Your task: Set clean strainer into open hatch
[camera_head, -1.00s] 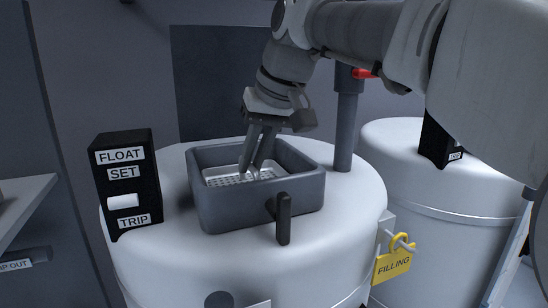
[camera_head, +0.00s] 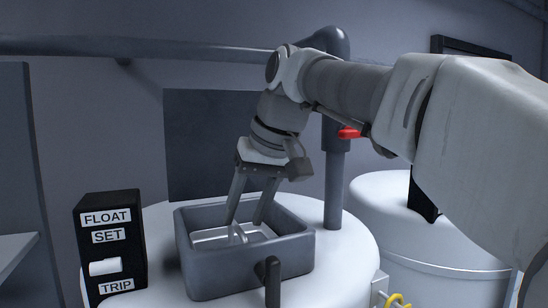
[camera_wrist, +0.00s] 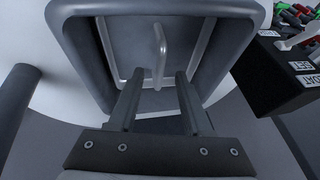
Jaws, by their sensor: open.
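The strainer (camera_head: 215,234) is a shiny metal tray lying inside the grey square hatch (camera_head: 185,260) on top of the white tank. Its upright handle (camera_head: 238,231) stands near its middle and also shows in the wrist view (camera_wrist: 160,48). The strainer's rim runs along inside the hatch walls in the wrist view. My gripper (camera_head: 244,222) points down into the hatch. Its fingers (camera_wrist: 160,75) are spread, one on each side of the handle's line, and hold nothing. I cannot tell how deep the strainer sits.
A black FLOAT SET TRIP box (camera_head: 108,243) stands left of the hatch. A thick grey pipe (camera_head: 335,185) rises behind it on the right. A dark handle (camera_head: 272,280) sticks up at the hatch's front. A second white tank (camera_head: 430,235) stands to the right.

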